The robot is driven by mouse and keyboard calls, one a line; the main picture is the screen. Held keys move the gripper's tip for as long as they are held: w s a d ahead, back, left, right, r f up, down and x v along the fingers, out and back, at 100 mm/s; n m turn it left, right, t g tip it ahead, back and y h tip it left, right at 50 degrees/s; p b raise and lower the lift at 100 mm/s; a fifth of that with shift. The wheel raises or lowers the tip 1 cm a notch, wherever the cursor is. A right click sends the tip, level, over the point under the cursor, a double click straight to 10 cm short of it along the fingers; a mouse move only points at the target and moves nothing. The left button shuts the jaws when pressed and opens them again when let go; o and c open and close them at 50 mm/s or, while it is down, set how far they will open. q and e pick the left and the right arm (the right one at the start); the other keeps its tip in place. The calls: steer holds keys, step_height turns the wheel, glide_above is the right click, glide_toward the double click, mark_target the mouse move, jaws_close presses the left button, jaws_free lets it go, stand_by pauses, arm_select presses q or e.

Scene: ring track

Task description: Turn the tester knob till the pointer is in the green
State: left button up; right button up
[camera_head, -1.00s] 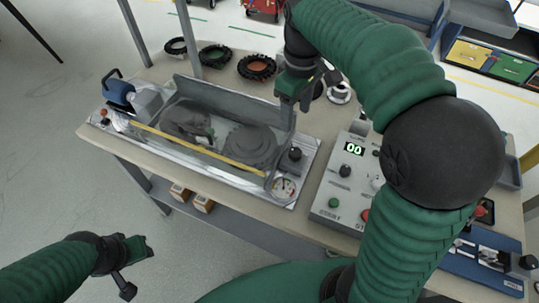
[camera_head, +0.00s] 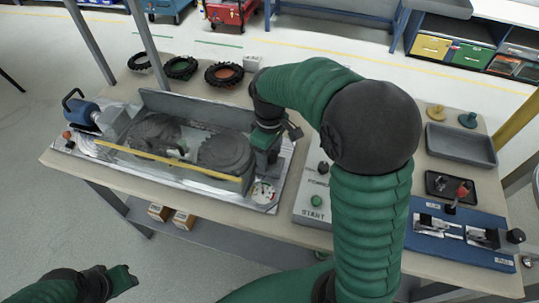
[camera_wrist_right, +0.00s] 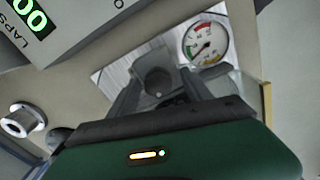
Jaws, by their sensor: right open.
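The tester (camera_head: 215,185) is a long metal plate with drums under a clear cover, at the left of the table. Its round white gauge (camera_head: 263,192) sits at the near right corner and shows in the right wrist view (camera_wrist_right: 205,42) with red, green and yellow marks. In the head view the gripper hides the knob. My left gripper (camera_head: 122,280) is at the lower left, off the table; its jaw state is unclear.
A blue fixture (camera_head: 458,240) and a grey tray (camera_head: 462,143) lie farther right. Several small tyres (camera_head: 181,67) lie at the back.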

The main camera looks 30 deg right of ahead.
steer(key=shift+d, duration=0.2)
steer(key=shift+c, duration=1.8)
steer(key=shift+a, duration=0.1)
jaws_close()
steer(key=m+p, duration=0.1)
steer(key=p, duration=0.1)
steer(key=r+m+p, duration=0.1)
steer(key=p, duration=0.1)
steer(key=shift+m, duration=0.3)
steer(key=shift+f+m+p, duration=0.2)
steer(key=shift+m+p, duration=0.1)
steer(key=shift+m, duration=0.1)
steer(key=shift+w+f, duration=0.1)
steer(key=shift+f, duration=0.1)
steer(key=shift+o, duration=1.8)
jaws_free()
